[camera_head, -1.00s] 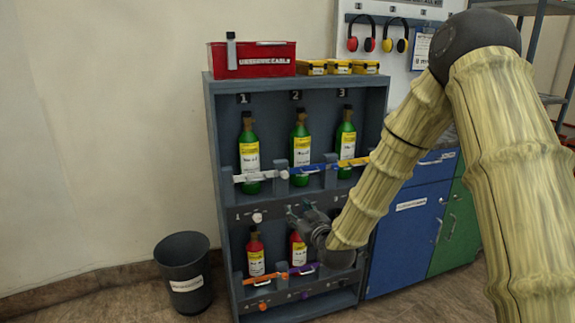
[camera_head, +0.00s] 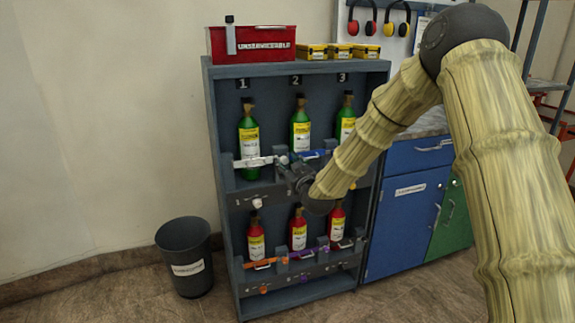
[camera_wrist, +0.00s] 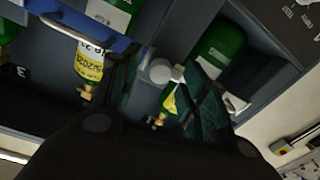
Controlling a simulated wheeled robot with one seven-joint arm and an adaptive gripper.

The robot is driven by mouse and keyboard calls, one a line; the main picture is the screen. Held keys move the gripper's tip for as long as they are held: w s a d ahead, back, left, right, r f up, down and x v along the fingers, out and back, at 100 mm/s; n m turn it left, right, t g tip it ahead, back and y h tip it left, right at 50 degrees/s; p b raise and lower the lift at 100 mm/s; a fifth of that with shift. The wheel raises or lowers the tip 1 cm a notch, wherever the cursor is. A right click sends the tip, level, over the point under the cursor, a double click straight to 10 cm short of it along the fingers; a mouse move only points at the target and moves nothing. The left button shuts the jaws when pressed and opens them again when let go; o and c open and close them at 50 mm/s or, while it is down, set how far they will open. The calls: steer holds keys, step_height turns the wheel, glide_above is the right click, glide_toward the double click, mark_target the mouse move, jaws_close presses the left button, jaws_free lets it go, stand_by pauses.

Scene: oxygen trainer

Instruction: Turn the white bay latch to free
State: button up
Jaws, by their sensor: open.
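In the head view the white bar (camera_head: 253,162) crosses the front of the green bottle (camera_head: 249,140) in bay 1. A white round piece (camera_head: 283,159) shows at its right end. A separate white knob (camera_head: 257,203) sits on the panel below. My gripper (camera_head: 288,168) is at the right end of the white bar. In the wrist view my open gripper (camera_wrist: 165,95) has a white round knob (camera_wrist: 160,71) on a short stem between its dark fingers. I cannot tell whether either finger touches it. Part of the white bar (camera_wrist: 237,103) shows to the right.
The blue bar (camera_head: 312,155) of bay 2 is close beside my gripper; it also shows in the wrist view (camera_wrist: 85,35). Red bottles (camera_head: 298,230) stand below behind orange and purple bars. A bin (camera_head: 185,258) stands left of the rack.

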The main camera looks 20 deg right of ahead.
steer(key=shift+w, duration=0.45)
jaws_close()
